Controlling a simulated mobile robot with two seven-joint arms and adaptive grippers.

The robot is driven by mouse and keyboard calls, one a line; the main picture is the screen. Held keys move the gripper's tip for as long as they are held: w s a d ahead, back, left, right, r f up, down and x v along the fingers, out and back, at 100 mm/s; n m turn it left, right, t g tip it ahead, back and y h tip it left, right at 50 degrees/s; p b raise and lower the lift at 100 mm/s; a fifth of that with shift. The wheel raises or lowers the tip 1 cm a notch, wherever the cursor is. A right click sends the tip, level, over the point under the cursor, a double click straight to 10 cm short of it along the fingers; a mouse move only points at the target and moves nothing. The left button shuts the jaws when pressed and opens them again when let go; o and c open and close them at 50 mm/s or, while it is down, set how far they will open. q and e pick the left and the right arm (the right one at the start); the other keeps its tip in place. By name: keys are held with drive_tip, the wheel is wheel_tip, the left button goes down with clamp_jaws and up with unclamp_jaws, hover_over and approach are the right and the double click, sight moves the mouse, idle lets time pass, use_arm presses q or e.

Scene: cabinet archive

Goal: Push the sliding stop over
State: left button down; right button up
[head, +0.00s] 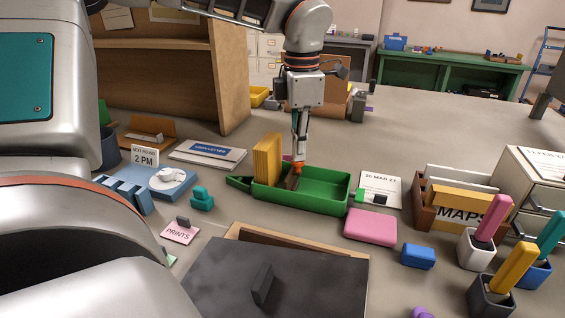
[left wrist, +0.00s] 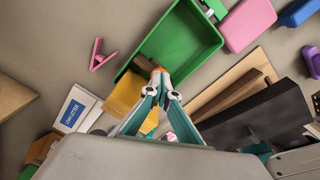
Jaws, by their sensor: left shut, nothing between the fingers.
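A long green tray (head: 325,203) lies on the table in the middle of the head view; it also shows in the left wrist view (left wrist: 198,45). Upright yellow cards (head: 267,160) stand in its left part and show in the left wrist view (left wrist: 122,97). A brown plate, which looks like the sliding stop (head: 292,183), stands in the tray just right of the cards, partly hidden by my gripper. My left gripper (head: 298,165) points down into the tray, shut and empty, its orange tips at the stop; I cannot tell whether they touch. My right gripper is not in view.
A dark lidded box (head: 215,280) stands in front of the tray. A pink block (head: 370,227) and a blue block (head: 418,256) lie to its right. A MAPS box (head: 430,215) and several pen cups are farther right.

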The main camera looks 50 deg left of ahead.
use_arm(q)
drive_tip(key=shift+w+d+f, duration=0.1)
drive_tip(key=shift+w+d, duration=0.15)
drive_tip(key=shift+d, duration=0.15)
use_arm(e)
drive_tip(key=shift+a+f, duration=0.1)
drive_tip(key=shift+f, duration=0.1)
use_arm(q)
drive_tip(key=shift+w+d+b, duration=0.2)
drive_tip(key=shift+d+b, duration=0.2)
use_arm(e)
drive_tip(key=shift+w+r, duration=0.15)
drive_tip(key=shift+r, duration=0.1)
use_arm(q)
drive_tip(key=shift+w+d+f, duration=0.1)
drive_tip(key=shift+w+d, duration=0.1)
drive_tip(key=shift+d, duration=0.2)
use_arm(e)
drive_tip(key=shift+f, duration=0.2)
use_arm(q)
drive_tip(key=shift+w+d+b, duration=0.35)
drive_tip(key=shift+d+b, duration=0.15)
drive_tip(key=shift+d, duration=0.1)
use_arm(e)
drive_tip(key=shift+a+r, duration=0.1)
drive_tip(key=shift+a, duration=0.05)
use_arm(q)
drive_tip(key=shift+d, duration=0.25)
